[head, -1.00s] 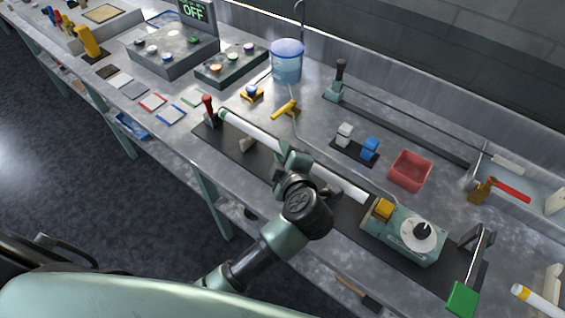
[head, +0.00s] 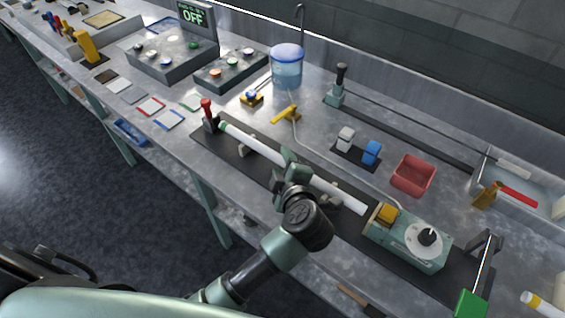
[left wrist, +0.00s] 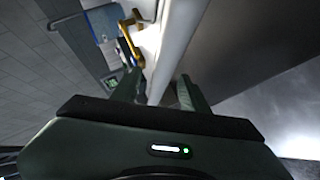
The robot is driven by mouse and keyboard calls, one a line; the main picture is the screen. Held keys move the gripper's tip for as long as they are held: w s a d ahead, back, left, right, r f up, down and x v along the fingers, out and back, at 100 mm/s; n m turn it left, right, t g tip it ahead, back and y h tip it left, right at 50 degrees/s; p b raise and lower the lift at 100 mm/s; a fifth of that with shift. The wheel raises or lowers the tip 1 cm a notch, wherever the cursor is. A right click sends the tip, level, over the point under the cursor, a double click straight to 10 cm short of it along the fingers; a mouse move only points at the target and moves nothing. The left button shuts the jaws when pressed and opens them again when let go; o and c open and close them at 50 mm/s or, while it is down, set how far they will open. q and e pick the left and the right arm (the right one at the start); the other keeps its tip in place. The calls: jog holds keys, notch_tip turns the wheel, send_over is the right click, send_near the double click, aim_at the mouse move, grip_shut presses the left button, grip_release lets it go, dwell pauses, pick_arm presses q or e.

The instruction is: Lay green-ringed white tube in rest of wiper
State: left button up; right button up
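The white tube with a green ring (head: 252,143) at its far left end lies lengthwise over a long black base. Pale rests show by it, one near its left part (head: 246,146) and one by my gripper (head: 329,193); the tube appears to lie on them. My left gripper (head: 292,168) is around the tube's middle. In the left wrist view the tube (left wrist: 176,45) passes between the fingers (left wrist: 162,88) at a slant, with a gap beside it, so they look open. My arm partly hides the base. My right gripper is not in view.
A red-handled lever (head: 207,112) stands at the base's left end. A teal unit with a dial (head: 408,244) is at its right. Behind are small white and blue blocks (head: 371,152), a red tray (head: 413,174) and a long rail. A yellow-ended tube (head: 541,303) is at lower right.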

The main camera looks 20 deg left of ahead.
pick_arm(q)
jog(key=shift+r, duration=0.2)
jog(key=shift+s+d+r, duration=0.15)
jog(key=shift+s+r, duration=0.05)
jog(key=shift+r, duration=0.05)
jog(key=b+v, duration=0.1)
jog(key=v, duration=1)
jog(key=shift+s+d, duration=0.15)
jog(key=shift+s, duration=0.05)
